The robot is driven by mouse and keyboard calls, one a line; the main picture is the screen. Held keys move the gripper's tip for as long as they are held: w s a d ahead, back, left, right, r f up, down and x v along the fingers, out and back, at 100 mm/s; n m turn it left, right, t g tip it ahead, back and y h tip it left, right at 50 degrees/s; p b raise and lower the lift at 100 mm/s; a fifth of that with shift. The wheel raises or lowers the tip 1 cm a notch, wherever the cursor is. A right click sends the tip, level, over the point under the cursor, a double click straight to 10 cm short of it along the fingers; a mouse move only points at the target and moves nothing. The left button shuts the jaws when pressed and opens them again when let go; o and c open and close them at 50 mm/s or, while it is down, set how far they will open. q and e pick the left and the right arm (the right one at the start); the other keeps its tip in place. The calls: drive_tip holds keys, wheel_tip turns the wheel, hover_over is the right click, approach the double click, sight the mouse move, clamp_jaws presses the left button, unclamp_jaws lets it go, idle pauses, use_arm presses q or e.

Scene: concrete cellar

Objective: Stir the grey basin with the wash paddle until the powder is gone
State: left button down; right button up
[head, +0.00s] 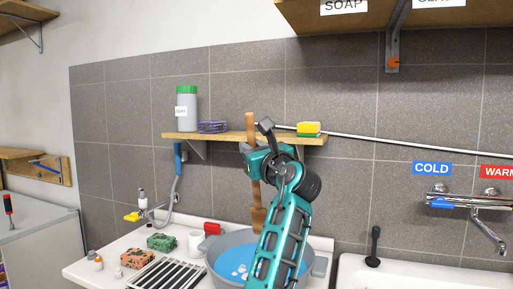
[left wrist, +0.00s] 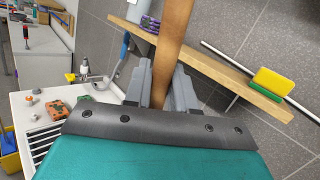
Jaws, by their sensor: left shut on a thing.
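The grey basin (head: 213,248) stands on the white counter and holds blue water with several white powder patches (head: 240,271) on the left side. The wooden wash paddle (head: 258,219) is upright, its wide end low over or in the basin; whether it touches the water is hidden partly by my arm. My left gripper (head: 252,155) is shut on the paddle's handle above the basin. In the left wrist view the handle (left wrist: 172,50) stands between the two grey fingers (left wrist: 160,88). My right gripper is in neither view.
A wooden shelf (head: 228,137) behind the paddle holds a green-capped bottle (head: 187,110), a purple item and a yellow sponge (head: 309,128). A sink (head: 400,275) lies right.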

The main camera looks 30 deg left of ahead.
use_arm(q)
wheel_tip(320, 180, down, 4)
drive_tip(key=shift+f, duration=0.1)
wheel_tip(320, 180, down, 10)
drive_tip(key=b, duration=0.7)
drive_tip(key=shift+r, duration=0.25)
drive_tip(key=shift+s, duration=0.15)
